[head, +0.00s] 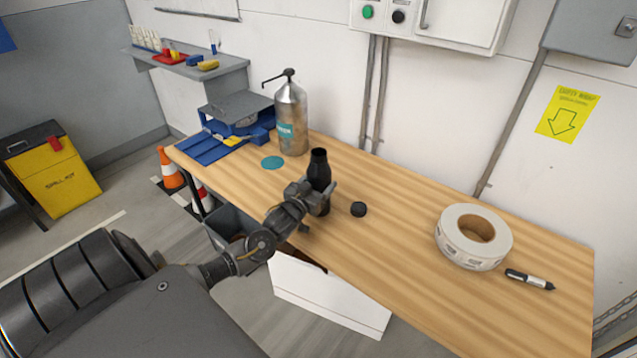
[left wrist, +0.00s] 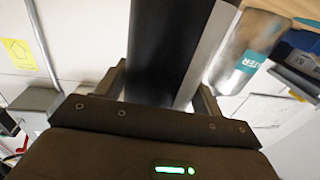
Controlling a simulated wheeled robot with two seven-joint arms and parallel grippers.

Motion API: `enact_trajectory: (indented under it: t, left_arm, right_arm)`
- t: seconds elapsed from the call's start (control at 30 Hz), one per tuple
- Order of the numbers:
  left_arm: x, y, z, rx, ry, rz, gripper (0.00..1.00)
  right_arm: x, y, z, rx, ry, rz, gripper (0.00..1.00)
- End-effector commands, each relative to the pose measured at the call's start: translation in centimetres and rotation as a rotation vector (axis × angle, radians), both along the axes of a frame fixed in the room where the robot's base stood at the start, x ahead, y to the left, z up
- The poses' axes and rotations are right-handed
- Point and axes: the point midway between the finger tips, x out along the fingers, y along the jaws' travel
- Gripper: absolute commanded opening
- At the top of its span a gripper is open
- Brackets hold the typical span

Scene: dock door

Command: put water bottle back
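A black bottle (head: 319,167) stands upright near the front edge of the wooden table (head: 400,232). My left gripper (head: 318,192) is around its lower body, one finger on each side. In the left wrist view the bottle (left wrist: 157,50) fills the space between the fingers (left wrist: 162,92); whether both press on it is not clear. A steel bottle with a black pump top (head: 291,118) and a teal label stands behind, at the back left; its label shows "TER" in the left wrist view (left wrist: 252,60). My right gripper is not in view.
A flat teal disc (head: 272,162) lies in front of the steel bottle. A small black round piece (head: 358,209) lies right of the black bottle. A tape roll (head: 450,244) and a marker (head: 530,279) lie farther right.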

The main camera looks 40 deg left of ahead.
Motion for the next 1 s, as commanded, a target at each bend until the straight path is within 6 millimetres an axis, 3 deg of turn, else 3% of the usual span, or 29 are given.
enact_trajectory:
  t: [0.13,0.47,0.57,1.0]
  left_arm:
    - [0.0,0.0,0.0,0.0,0.0,0.0,0.86]
    - [-0.1,0.0,0.4,0.001,0.0,0.0,0.86]
    - [-1.3,-0.2,0.1,0.0,0.002,-0.001,0.86]
    - [-9.8,-1.5,0.1,0.0,0.002,-0.001,0.86]
  right_arm:
    - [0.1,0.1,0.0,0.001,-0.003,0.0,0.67]
    - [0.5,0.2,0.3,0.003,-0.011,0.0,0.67]
    - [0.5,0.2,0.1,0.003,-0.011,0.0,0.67]
    - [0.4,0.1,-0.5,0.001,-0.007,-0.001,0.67]
